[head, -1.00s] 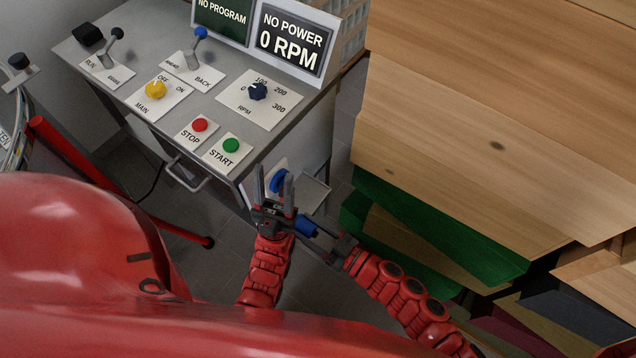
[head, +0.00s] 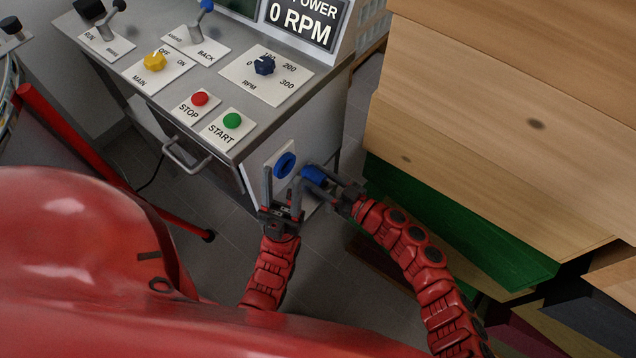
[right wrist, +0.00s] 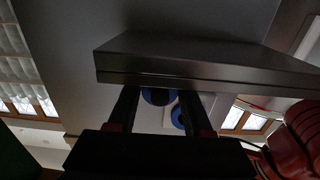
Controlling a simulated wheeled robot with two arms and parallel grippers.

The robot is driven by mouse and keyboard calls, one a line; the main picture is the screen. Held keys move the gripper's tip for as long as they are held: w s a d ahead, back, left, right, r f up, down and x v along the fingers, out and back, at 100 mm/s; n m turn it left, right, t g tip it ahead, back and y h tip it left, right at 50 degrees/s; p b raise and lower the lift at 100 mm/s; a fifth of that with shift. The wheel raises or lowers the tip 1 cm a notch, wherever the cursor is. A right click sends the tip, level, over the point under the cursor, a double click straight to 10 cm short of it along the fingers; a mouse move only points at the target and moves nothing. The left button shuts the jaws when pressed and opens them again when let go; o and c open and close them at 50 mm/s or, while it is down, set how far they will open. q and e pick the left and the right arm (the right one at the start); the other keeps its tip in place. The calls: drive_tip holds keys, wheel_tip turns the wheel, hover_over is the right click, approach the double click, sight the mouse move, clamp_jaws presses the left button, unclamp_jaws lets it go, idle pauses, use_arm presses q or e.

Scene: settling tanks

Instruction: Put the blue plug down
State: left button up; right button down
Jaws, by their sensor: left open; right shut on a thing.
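The blue plug (head: 314,174) is between the fingers of my right gripper (head: 318,181), which is shut on it. In the right wrist view the plug (right wrist: 158,97) shows dark blue between the two fingers. A blue round socket (head: 285,165) on a white plate sits on the side of the cabinet, just left of the plug in the head view. It also shows in the right wrist view (right wrist: 178,117), partly behind a finger. The plug looks apart from the socket; the exact gap cannot be told. My left gripper (head: 282,190) is open and empty, its fingers pointing up below the socket.
The grey console top (head: 225,90) with buttons and levers overhangs close above the plug; its edge (right wrist: 200,80) crosses the right wrist view. A drawer handle (head: 185,162) sticks out at the left. Wooden stacks (head: 480,110) and a green box (head: 450,230) stand close on the right.

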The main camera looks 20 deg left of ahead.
drive_tip(key=shift+r, duration=0.1)
drive_tip(key=shift+f, duration=0.5)
drive_tip(key=shift+c, duration=1.6)
unclamp_jaws()
drive_tip(key=shift+f, duration=0.1)
drive_tip(key=shift+r, duration=0.7)
drive_tip(key=p+v, duration=0.1)
drive_tip(key=v, duration=1.1)
